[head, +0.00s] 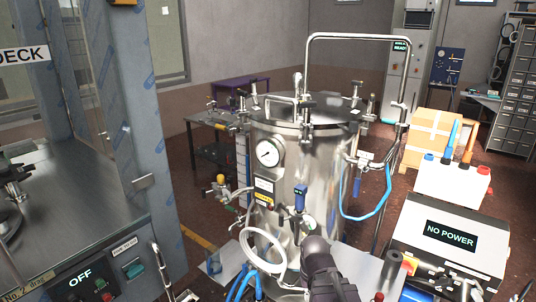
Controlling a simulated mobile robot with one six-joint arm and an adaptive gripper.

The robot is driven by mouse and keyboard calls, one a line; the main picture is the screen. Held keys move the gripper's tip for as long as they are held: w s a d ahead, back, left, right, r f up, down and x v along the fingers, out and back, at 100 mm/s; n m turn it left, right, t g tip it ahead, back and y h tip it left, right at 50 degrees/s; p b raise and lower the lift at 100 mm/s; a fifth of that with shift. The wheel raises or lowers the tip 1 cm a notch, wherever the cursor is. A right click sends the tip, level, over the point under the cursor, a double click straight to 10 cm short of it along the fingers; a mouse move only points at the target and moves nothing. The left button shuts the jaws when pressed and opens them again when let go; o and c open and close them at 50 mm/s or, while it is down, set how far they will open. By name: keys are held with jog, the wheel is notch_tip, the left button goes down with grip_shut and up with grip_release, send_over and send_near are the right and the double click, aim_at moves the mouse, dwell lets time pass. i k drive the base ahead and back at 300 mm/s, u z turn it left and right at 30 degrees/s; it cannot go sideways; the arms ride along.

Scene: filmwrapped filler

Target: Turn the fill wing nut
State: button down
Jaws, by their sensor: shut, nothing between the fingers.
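A steel pressure tank (335,175) stands in the middle of the head view with its lid (318,112) on. Several clamp bolts with small handles sit around the lid rim, one of them at the right (370,103). I cannot tell which part is the fill wing nut; no label for it is readable. A blue-handled valve (300,197) and a round gauge (268,153) are on the tank's front. A dark part of my arm (325,270) rises from the bottom centre, before the tank's lower front. My gripper's fingers do not show.
A control cabinet (80,215) with an "OFF" display is at the left. A "NO POWER" unit (450,240) stands at the right. A tall pipe frame (355,37), blue hoses (370,212) and a pale hoop (262,232) surround the tank. Cardboard boxes (430,135) stand behind.

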aim_at(222, 199)
jog(key=k, duration=1.35)
jog(key=u, duration=0.3)
jog(key=i, duration=1.7)
jog(key=z, duration=0.4)
